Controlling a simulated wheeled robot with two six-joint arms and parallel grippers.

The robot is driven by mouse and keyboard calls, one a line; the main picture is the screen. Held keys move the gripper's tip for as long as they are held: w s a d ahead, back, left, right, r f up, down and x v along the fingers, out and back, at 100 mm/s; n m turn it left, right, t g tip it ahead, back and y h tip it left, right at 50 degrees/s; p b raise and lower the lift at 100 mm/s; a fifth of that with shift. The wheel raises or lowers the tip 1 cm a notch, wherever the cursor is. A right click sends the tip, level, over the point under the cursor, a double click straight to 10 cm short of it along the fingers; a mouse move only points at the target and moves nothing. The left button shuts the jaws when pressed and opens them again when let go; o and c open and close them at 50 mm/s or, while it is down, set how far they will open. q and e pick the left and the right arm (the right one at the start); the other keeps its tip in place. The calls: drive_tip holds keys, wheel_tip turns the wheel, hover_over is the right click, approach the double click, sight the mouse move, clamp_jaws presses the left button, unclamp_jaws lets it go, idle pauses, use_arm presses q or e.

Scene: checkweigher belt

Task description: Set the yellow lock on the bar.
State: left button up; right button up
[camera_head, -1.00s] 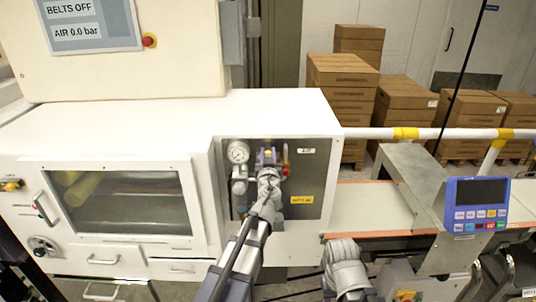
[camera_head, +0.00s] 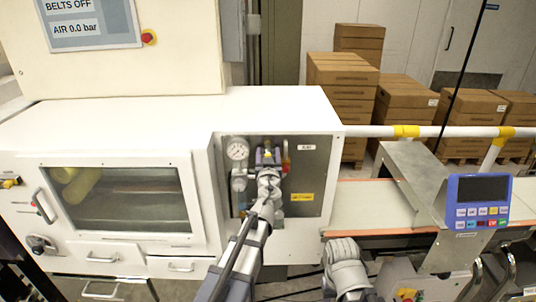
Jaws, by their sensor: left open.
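My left gripper (camera_head: 268,174) is open in front of the grey air panel (camera_head: 316,173), just below a blue fitting (camera_head: 266,156) with a small yellow part. The gripper hides what is directly behind it, and I cannot tell if it touches anything. I cannot surely pick out the yellow lock or the bar. A small yellow piece (camera_head: 10,183) sits on the machine front at the far left, far from both grippers. My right gripper (camera_head: 342,248) is low, in front of the belt's left end; its fingers are not clear.
A pressure gauge (camera_head: 237,151) and a red part (camera_head: 286,155) flank the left gripper. A yellow label (camera_head: 302,197) is at the panel's lower right. A blue display (camera_head: 478,203) and metal hood (camera_head: 412,180) stand over the belt (camera_head: 366,206). Boxes (camera_head: 342,95) stand behind.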

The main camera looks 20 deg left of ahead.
use_arm(q)
drive_tip(key=v, duration=0.8)
drive_tip(key=s+d+f+g+y+b, duration=0.1)
drive_tip(key=s+f+g+b, duration=0.1)
drive_tip(key=s+f+g, duration=0.6)
drive_tip(key=s+d+f+g+b, duration=0.15)
drive_tip(key=s+f, duration=0.25)
drive_tip(key=f, duration=0.7)
drive_tip(key=s+d+f+m+g+h+b, duration=0.1)
drive_tip(key=s+d+f+m+g+h, duration=0.1)
drive_tip(key=s, duration=0.5)
drive_tip(key=s+d+f+m+g+h+b, duration=0.1)
drive_tip(key=s+d+f+m+g+h, duration=0.1)
drive_tip(key=s+d+f+m+g, duration=0.3)
drive_tip(key=s+d+f+g, duration=0.1)
drive_tip(key=s+d+f, duration=0.1)
drive_tip(key=s+d, duration=0.1)
drive_tip(key=shift+d+h, duration=0.4)
drive_tip(key=shift+d, duration=0.4)
